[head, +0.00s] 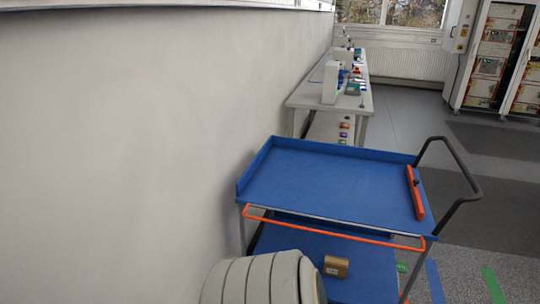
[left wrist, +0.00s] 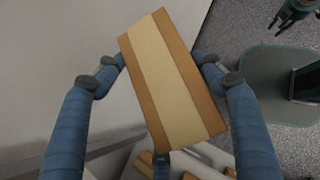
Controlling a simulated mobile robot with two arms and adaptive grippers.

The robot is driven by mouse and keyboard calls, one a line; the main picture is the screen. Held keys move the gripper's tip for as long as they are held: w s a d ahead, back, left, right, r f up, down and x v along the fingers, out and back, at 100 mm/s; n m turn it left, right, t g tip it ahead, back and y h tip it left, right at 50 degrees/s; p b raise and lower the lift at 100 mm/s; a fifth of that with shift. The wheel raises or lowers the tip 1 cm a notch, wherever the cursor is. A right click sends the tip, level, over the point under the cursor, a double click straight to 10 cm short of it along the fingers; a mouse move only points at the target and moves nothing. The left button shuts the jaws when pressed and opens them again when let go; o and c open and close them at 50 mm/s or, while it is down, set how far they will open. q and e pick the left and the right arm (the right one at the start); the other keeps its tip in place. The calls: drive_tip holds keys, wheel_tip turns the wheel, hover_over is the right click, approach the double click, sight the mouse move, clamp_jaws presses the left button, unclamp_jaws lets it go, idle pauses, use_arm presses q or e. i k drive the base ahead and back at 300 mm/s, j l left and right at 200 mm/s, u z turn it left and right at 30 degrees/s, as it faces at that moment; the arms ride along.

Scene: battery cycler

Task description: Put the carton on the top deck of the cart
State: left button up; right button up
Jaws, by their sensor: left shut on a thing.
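The carton (left wrist: 165,75), brown with a pale stripe down its middle, is held in my left gripper (left wrist: 159,62) in the left wrist view. The two fingers press on its opposite sides, and it is tilted in the picture. The head view does not show this gripper or the held carton. The cart's top deck (head: 320,178) is blue, with a low rim, and is bare except for an orange bar-like object (head: 414,192) at its right end. A dark gripper, my right one (left wrist: 291,18), shows small at the top right of the left wrist view; its opening is unclear.
A small brown box (head: 336,266) sits on the cart's lower deck (head: 362,287). An orange rail (head: 330,227) runs along the near side and a black handle (head: 468,170) rises at the right. A white wall (head: 130,130) stands close at left. A bench (head: 355,100) stands behind.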

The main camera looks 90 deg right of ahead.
sight(342, 184)
drive_tip(key=k+l+z, duration=0.1)
drive_tip(key=z, duration=0.3)
drive_tip(key=k+l+z, duration=0.1)
drive_tip(key=l+z, duration=0.2)
drive_tip(key=z, duration=0.15)
drive_tip(key=l+z, duration=0.25)
drive_tip(key=z, duration=0.15)
drive_tip(key=l+z, duration=0.25)
drive_tip(key=z, duration=0.2)
drive_tip(key=l+z, duration=0.4)
drive_tip(key=i+l+z, duration=0.1)
drive_tip(key=l, duration=0.3)
drive_tip(key=i+l+z, duration=0.15)
drive_tip(key=l, duration=0.25)
drive_tip(key=i+l+z, duration=0.1)
drive_tip(key=l, duration=0.3)
drive_tip(key=i+l+z, duration=0.1)
drive_tip(key=l, duration=0.25)
drive_tip(key=i+l+z, duration=0.15)
drive_tip(key=l, duration=0.2)
drive_tip(key=i+l+z, duration=0.1)
drive_tip(key=i+l, duration=0.15)
drive_tip(key=l, duration=0.1)
